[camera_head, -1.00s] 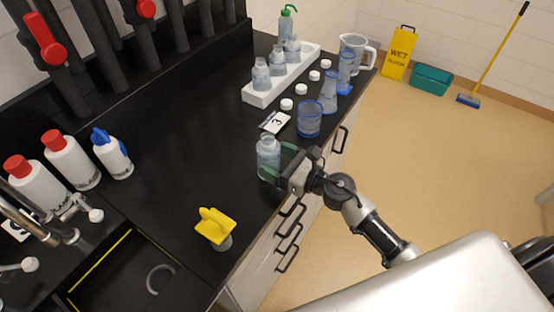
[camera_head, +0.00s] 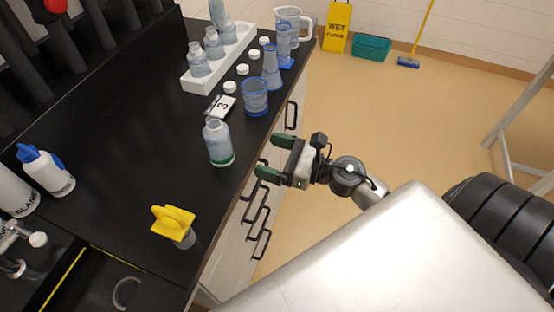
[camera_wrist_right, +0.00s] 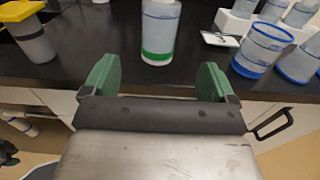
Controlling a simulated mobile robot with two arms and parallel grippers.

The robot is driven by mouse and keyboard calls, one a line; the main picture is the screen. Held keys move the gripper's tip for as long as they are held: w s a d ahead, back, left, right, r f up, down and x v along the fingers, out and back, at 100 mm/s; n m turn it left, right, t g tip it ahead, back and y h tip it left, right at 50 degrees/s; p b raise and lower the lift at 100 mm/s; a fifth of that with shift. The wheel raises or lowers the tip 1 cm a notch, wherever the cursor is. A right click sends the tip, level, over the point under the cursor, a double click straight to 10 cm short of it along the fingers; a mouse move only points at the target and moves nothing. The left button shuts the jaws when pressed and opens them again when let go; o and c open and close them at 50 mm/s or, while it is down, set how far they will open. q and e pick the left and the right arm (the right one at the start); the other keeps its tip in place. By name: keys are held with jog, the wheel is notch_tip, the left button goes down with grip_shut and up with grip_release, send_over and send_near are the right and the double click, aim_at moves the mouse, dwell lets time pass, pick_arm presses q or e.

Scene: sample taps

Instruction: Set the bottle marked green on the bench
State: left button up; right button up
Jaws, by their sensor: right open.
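The bottle marked green (camera_head: 218,143) is clear with a green band at its base. It stands upright on the black bench (camera_head: 125,130) near the front edge. In the right wrist view the same bottle (camera_wrist_right: 159,30) stands ahead, between the lines of the two fingers but beyond their tips. My right gripper (camera_head: 270,157) is open and empty, off the bench's front edge to the right of the bottle, and not touching it. Its green finger pads also show in the right wrist view (camera_wrist_right: 157,82). My left gripper is not in view.
A blue-banded beaker (camera_head: 255,97), a flask (camera_head: 271,68) and a card marked 3 (camera_head: 222,106) stand behind the bottle. A white rack (camera_head: 203,83) holds several bottles. A yellow-topped item (camera_head: 175,224) stands near the sink. Bench is clear left of the bottle.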

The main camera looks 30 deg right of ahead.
jog(key=shift+s+d+r, duration=0.1)
jog(key=shift+s+d, duration=0.3)
jog(key=shift+s, duration=0.1)
jog(key=d+f+m+h, duration=0.4)
jog(key=f+m, duration=0.5)
jog(key=f, duration=0.2)
jog(key=d+f+m+h, duration=0.3)
jog(key=f+m+h, duration=0.1)
jog(key=f+m, duration=0.6)
jog(key=s+f+m+g+h, duration=0.15)
jog(key=s+f+m, duration=0.25)
jog(key=f, duration=0.4)
jog(key=s+f+m+g+h, duration=0.1)
jog(key=s+f+m+g, duration=0.1)
jog(key=s+f+m, duration=0.35)
jog(key=s+a+f+m+g, duration=0.3)
jog(key=s+f+m+g, duration=0.2)
jog(key=s+f, duration=0.4)
jog(key=s+a+f+m+g, duration=0.3)
jog(key=s+f+m, duration=0.4)
jog(key=s, duration=0.8)
jog(key=shift+a+f+m+g, duration=0.35)
jog(key=shift+a+f+g, duration=0.05)
jog(key=shift+f+g, duration=0.45)
jog(key=shift+w+h, duration=0.15)
jog(key=shift+h, duration=0.1)
